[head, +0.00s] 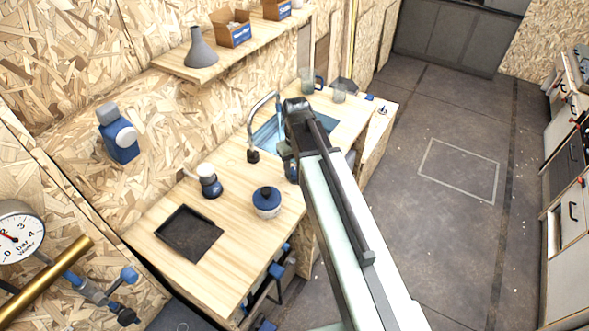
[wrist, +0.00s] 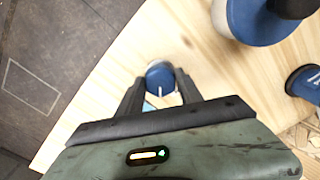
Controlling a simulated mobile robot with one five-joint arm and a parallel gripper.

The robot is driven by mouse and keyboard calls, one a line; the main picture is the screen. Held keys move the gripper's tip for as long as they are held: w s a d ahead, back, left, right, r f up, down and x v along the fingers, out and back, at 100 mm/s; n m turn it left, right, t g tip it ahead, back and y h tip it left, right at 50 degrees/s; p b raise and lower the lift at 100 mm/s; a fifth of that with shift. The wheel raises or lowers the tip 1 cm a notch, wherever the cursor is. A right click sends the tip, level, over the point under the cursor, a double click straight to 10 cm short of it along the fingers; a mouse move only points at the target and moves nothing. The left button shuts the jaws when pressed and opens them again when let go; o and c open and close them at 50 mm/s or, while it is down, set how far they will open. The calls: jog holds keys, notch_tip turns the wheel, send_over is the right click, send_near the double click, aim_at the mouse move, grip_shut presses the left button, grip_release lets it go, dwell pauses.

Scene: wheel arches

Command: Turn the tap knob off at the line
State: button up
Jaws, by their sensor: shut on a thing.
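The tap knob (wrist: 160,74) is a round blue knob with a white pointer line, on the wooden worktop in the wrist view. My gripper (wrist: 157,82) has one finger on each side of it and is shut on it. The pointer line runs towards my palm in that view. In the head view my gripper (head: 289,160) reaches down at the worktop's edge beside the sink; my arm hides most of the knob there. The tap spout (head: 262,104) arches over the blue sink (head: 266,134). I cannot make out a separate line mark beside the knob.
A blue lidded pot (head: 267,201), a blue-and-white canister (head: 208,181) and a dark tray (head: 188,233) stand on the worktop. A shelf (head: 187,72) holds a funnel and boxes. A water gauge (head: 19,230) is at far left. The floor (head: 420,230) at right is clear.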

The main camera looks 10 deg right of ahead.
aim_at(296, 171)
dwell(0.3)
jog(key=o, duration=1.4)
jog(key=shift+c, duration=0.2)
notch_tip(296, 171, up, 8)
jog(key=p, duration=0.8)
jog(key=shift+f, duration=0.1)
jog(key=shift+f, duration=0.1)
